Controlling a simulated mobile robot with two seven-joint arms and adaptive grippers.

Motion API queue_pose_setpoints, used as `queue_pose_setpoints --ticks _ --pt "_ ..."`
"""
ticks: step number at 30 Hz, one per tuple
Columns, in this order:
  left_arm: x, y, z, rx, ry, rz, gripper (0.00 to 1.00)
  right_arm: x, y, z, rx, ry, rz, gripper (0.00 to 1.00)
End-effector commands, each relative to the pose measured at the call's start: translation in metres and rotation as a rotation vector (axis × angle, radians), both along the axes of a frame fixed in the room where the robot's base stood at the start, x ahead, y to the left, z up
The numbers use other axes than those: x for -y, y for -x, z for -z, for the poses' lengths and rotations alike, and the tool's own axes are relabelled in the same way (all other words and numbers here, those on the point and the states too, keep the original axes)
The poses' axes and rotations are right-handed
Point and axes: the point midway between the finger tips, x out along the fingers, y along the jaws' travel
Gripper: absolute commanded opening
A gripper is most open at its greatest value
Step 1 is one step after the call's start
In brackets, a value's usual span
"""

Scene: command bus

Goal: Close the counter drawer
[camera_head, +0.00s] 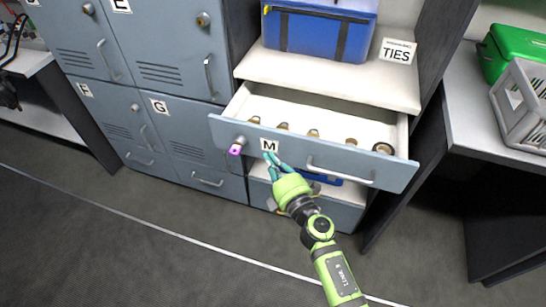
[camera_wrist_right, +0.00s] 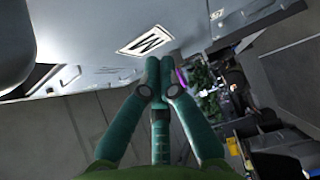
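The counter drawer (camera_head: 300,151), labelled M, is pulled open below the white counter shelf. Several small brown and dark round items lie inside. My right gripper (camera_head: 268,158) is at the drawer front, just below the M label. In the right wrist view its green fingers (camera_wrist_right: 160,75) are together at the tips, near the M label (camera_wrist_right: 146,41), with nothing seen between them. Whether they touch the front I cannot tell. My left gripper is not in view.
A blue case (camera_head: 318,30) stands on the shelf (camera_head: 330,78) above the drawer, beside a TIES label. Grey lockers (camera_head: 160,90) are on the left. A side table at right holds a green box (camera_head: 515,50) and a grey crate (camera_head: 525,100). The floor in front is clear.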

Motion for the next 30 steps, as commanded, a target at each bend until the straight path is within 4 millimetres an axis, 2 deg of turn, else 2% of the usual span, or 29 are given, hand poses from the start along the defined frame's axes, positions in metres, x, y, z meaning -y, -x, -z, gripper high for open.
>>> queue_pose_setpoints --ticks 4,16,20,26,30 --pt "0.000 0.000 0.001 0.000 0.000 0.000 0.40 0.002 -0.009 0.000 0.000 0.000 -0.001 0.00" --pt "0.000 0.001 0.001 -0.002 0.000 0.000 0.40 0.003 -0.011 0.000 0.000 -0.001 0.000 0.00" --pt "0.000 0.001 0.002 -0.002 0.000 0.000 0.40 0.005 -0.017 0.001 0.000 0.000 0.000 0.00" --pt "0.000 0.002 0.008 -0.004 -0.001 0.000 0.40 0.014 -0.045 0.001 0.003 0.002 0.002 0.00" --pt "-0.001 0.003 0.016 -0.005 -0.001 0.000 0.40 0.022 -0.075 0.001 0.004 0.001 0.003 0.00"
